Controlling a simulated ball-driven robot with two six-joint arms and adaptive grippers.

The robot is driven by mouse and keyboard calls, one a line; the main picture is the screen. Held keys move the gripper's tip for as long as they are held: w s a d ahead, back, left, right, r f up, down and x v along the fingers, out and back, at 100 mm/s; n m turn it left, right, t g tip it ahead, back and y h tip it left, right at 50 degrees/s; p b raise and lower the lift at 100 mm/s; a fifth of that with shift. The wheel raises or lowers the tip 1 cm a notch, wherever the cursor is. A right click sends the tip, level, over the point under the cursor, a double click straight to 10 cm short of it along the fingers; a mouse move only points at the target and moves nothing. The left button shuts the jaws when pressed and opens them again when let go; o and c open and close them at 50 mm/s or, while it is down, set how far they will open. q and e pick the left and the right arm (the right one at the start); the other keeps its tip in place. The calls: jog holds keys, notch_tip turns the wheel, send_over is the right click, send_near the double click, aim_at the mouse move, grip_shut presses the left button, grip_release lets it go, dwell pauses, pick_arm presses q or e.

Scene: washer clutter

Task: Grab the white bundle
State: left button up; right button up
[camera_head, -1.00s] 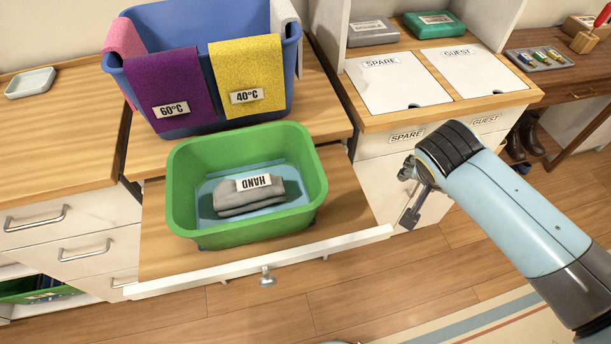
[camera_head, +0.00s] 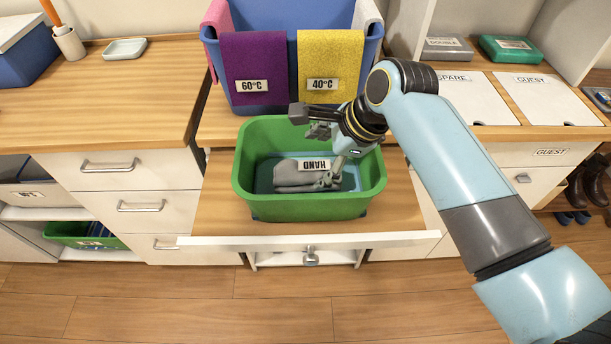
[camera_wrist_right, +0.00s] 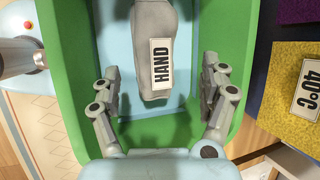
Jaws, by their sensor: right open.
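A folded bundle (camera_head: 296,180) lies in the green tub (camera_head: 310,208). It looks light grey rather than white and has a white "HAND" label. In the right wrist view the bundle (camera_wrist_right: 152,25) reaches down from the top edge, its labelled end between my fingers. My right gripper (camera_head: 322,145) is over the tub, open and empty. In the right wrist view the gripper (camera_wrist_right: 160,75) has one finger on each side of the bundle's end, with gaps on both sides. The height left above the bundle is hard to tell. My left gripper is not in view.
The tub stands on a pulled-out wooden shelf (camera_head: 221,215) with a white front edge. Right behind it is a blue bin (camera_head: 278,14) with purple (camera_head: 254,60) and yellow (camera_head: 331,58) cloths over its front. The left countertop (camera_head: 95,100) is mostly clear.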

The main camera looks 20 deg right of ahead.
aim_at(313, 170)
jog(key=x, duration=0.4)
jog(key=s+x, duration=0.1)
jog(key=x, duration=0.1)
jog(key=shift+w+a+f, duration=0.15)
jog(key=shift+f, duration=0.2)
jog(key=c, duration=1.3)
